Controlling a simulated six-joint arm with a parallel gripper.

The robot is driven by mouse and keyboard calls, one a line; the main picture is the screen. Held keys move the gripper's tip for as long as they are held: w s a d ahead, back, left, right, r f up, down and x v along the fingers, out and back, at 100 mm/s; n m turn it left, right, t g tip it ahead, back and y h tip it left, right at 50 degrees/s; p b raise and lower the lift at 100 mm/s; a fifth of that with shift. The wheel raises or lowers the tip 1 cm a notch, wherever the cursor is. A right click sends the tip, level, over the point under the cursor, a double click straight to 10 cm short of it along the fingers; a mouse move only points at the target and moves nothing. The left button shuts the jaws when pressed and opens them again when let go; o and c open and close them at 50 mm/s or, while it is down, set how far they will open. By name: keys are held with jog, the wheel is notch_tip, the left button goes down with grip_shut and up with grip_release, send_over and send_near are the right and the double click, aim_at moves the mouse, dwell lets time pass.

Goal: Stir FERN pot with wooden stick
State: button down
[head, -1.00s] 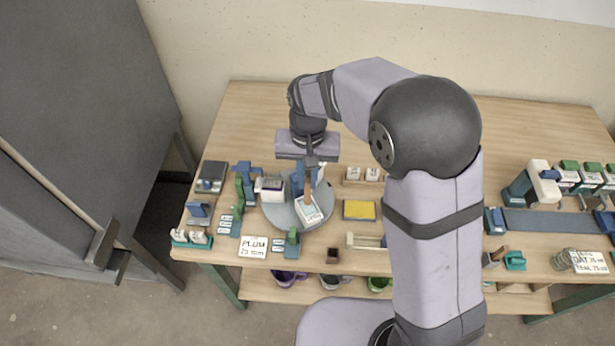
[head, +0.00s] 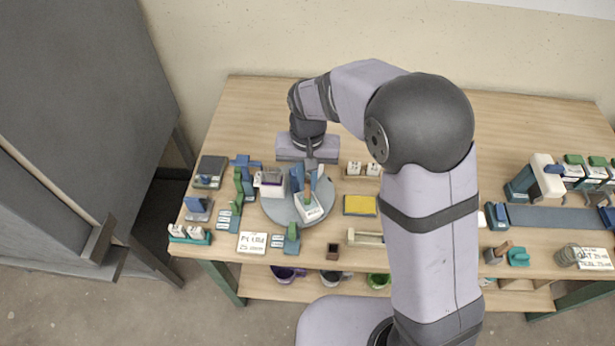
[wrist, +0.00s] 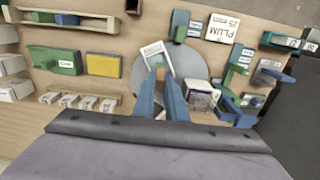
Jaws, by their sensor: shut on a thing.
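My gripper (head: 312,168) is over the grey round turntable (head: 275,208), fingers pointing down. A brown wooden stick (head: 314,181) shows below it, and the jaws are shut on the stick. A white square pot (head: 309,210) with a label stands on the turntable, directly under the stick; its label is too small to read. I cannot tell whether the stick's tip is inside the pot. A second white pot with a purple top (head: 271,182) stands at the turntable's left.
A card reading PLUM (wrist: 222,28) lies at the table's front. A yellow pad (head: 360,205) and small white labelled blocks (head: 363,168) are right of the turntable. Green and blue fixtures (head: 238,185) crowd its left.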

jog(key=shift+f+b, duration=0.8)
jog(key=shift+f, duration=0.75)
jog(key=shift+a, duration=0.2)
